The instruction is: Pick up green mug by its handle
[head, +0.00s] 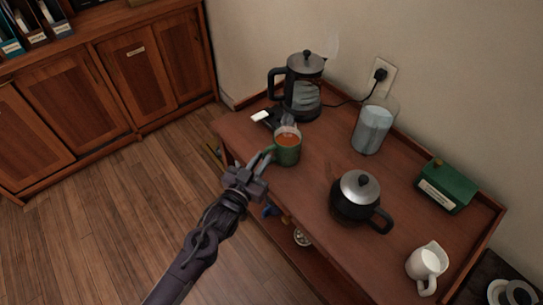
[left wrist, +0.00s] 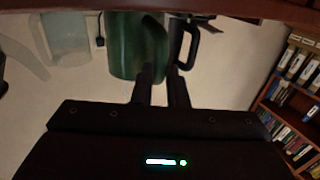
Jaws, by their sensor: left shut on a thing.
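The green mug (head: 288,154) holds a brown-orange drink and is upright at the left end of the wooden cart top (head: 318,178). Faint steam rises above it. My left gripper (head: 264,159) comes in from the lower left and is shut on the mug's handle, which its fingers mostly hide. In the left wrist view, which looks upside down, the green mug (left wrist: 137,47) is just beyond the fingers of my left gripper (left wrist: 161,78). I cannot tell whether the mug's base touches the cart top. My right gripper is not in view.
A kettle (head: 301,88) stands behind the mug, with a small dark item with a white top beside it. A clear jar (head: 373,128), black teapot (head: 357,197), green box (head: 446,187) and white pitcher (head: 427,263) stand to the right. Cabinets (head: 110,85) line the left.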

